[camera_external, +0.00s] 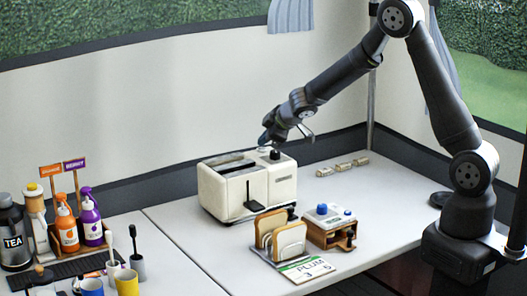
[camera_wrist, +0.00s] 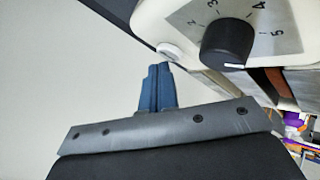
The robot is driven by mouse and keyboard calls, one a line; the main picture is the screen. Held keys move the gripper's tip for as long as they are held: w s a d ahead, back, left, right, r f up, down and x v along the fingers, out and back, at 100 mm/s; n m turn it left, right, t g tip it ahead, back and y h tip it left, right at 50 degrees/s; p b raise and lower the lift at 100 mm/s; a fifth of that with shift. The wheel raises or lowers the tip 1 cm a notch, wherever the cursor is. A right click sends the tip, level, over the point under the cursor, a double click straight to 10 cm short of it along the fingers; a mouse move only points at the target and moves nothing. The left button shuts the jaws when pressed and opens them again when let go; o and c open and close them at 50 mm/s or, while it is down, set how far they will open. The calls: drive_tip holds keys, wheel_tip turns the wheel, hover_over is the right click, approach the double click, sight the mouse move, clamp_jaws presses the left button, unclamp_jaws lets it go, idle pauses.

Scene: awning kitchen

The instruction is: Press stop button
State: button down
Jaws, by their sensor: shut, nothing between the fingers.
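The cream toaster (camera_external: 222,197) stands on the counter with two top slots and a black lever on its front. In the wrist view its top panel (camera_wrist: 185,25) carries a black dial (camera_wrist: 228,43) marked with numbers and a small round white button (camera_wrist: 168,50) beside it. The dial also shows in the external view (camera_external: 275,155). My gripper (camera_external: 264,139) is over the toaster's far right end. In the wrist view my gripper's (camera_wrist: 157,68) blue fingers are together and empty, with tips just short of the white button. I cannot tell whether they touch it.
Bottles (camera_external: 92,230) and cups (camera_external: 127,282) are at the left. Several small pieces (camera_external: 342,167) lie behind. The counter between is clear.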

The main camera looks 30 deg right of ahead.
sight(265, 150)
drive_tip(key=shift+f, duration=0.45)
idle(0.6)
drive_tip(key=shift+r, duration=0.85)
drive_tip(key=shift+r, duration=0.1)
drive_tip(key=shift+r, duration=2.4)
drive_tip(key=shift+r, duration=1.9)
drive_tip(key=shift+f, duration=0.1)
